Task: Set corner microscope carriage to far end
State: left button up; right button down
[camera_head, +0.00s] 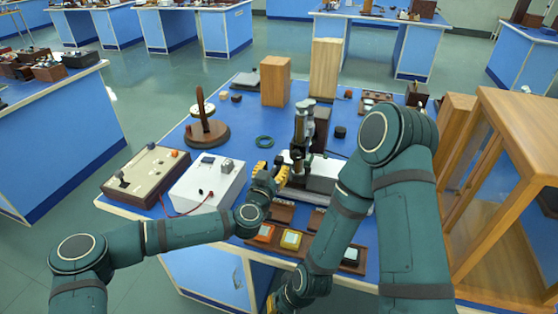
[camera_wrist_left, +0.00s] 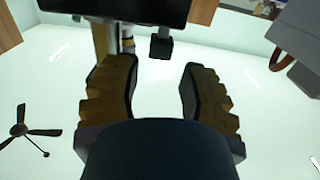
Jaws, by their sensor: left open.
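Contact cannot be told. In the left wrist view the open fingers (camera_wrist_left: 160,90) have nothing between them. A dark block (camera_wrist_left: 115,8) and a small dark cube (camera_wrist_left: 161,46) hang beyond the tips. My right gripper (camera_head: 283,301) is low at the front, mostly hidden by its arm. The right arm covers the bed's right end.
A white box (camera_head: 208,187) and a beige panel box (camera_head: 146,175) stand left. A wooden stand with a disc (camera_head: 206,130) is behind them. Wooden blocks (camera_head: 275,82) rise at the back, a framed wood case (camera_head: 515,180) at right. Coloured small boxes (camera_head: 291,240) line the front.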

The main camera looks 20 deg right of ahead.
aim_at(278, 161)
pick_arm(q)
jog(key=shift+b+x, duration=0.35)
jog(key=shift+x, duration=2.4)
jog(key=shift+s, duration=0.1)
grip_shut()
jog(key=shift+r, duration=0.1)
